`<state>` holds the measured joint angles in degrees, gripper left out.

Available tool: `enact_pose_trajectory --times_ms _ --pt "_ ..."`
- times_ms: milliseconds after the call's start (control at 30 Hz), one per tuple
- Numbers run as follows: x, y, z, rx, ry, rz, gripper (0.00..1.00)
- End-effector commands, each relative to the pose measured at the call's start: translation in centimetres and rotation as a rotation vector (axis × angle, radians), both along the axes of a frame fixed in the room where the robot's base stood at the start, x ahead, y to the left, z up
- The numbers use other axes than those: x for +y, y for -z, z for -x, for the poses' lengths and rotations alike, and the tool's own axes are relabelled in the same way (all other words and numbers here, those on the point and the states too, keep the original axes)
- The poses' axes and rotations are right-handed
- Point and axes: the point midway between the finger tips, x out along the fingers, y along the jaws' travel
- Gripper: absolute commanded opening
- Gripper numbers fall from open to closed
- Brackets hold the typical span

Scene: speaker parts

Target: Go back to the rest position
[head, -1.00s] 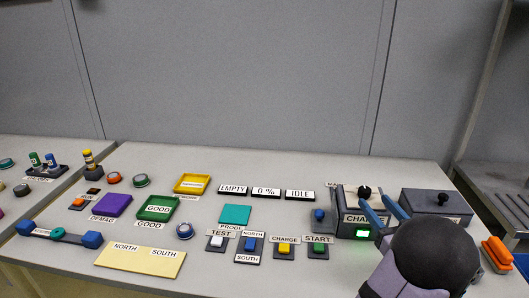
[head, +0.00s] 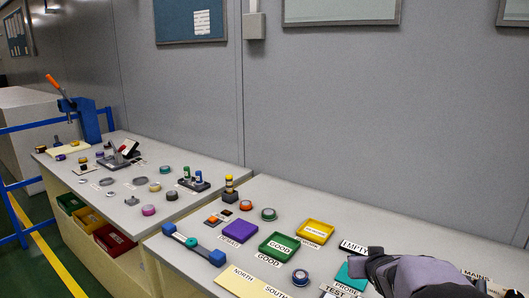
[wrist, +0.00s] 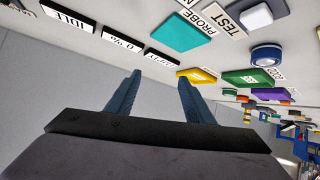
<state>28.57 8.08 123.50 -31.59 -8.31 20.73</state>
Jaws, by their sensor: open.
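In the wrist view my gripper (wrist: 160,77) is open, its two blue fingers apart with nothing between them. It is above the bench, near the display plates and the teal pad (wrist: 184,32). In the head view my dark arm end comes in at the lower right, over the bench and the right side of the teal pad (head: 352,268). No rest position is marked in either view.
The green GOOD tray (head: 279,246), yellow tray (head: 315,231), purple DEMAG pad (head: 239,231) and blue-ended bar (head: 193,243) lie on the bench. A second bench at left holds several parts and a blue press (head: 88,120). The wall (head: 360,110) stands behind.

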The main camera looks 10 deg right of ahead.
Motion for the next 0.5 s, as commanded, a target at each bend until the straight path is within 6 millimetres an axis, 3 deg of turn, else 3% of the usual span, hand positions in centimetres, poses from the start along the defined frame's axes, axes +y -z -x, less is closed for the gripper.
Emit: enact_pose_trajectory --times_ms 33,200,300,500 --pt "3.7 0.2 -0.3 0.052 -0.035 -0.02 0.48" --pt "13.8 2.1 1.6 0.251 -0.125 -0.081 0.48" --pt "18.1 2.8 3.5 0.347 -0.17 -0.105 0.48" --pt "23.7 3.6 7.0 0.486 -0.243 -0.13 0.48"
